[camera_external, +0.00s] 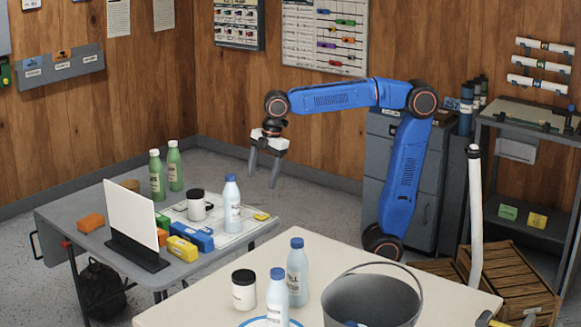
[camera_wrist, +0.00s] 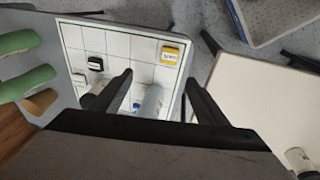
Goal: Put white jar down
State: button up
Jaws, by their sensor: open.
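One white jar (camera_external: 196,206) with a black lid stands upright on the white gridded board (camera_external: 222,236) on the grey table. Another white jar (camera_external: 244,292) with a black lid stands upright on the pale front table. My gripper (camera_external: 263,180) is open and empty, pointing down, raised near the far right of the grey table and clear of both jars. In the wrist view, my open fingers (camera_wrist: 159,78) hang over the gridded board (camera_wrist: 115,42), with a pale bottle (camera_wrist: 152,101) between them farther down.
A pale blue bottle (camera_external: 232,206) stands right beside the board's jar. Green bottles (camera_external: 174,170), coloured blocks (camera_external: 191,236) and an upright white panel (camera_external: 132,212) share the grey table. The front table holds bottles (camera_external: 297,275) and a grey bucket (camera_external: 370,302).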

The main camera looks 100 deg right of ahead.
jog(key=s+f+m+t, duration=0.1)
jog(key=s+f+m, duration=0.3)
jog(key=s+f, duration=0.3)
jog(key=s+a+f+m+t, duration=0.1)
jog(key=s+f+m, duration=0.4)
jog(key=s, duration=1)
notch_tip(320, 180, down, 2)
jog(key=shift+f, duration=0.25)
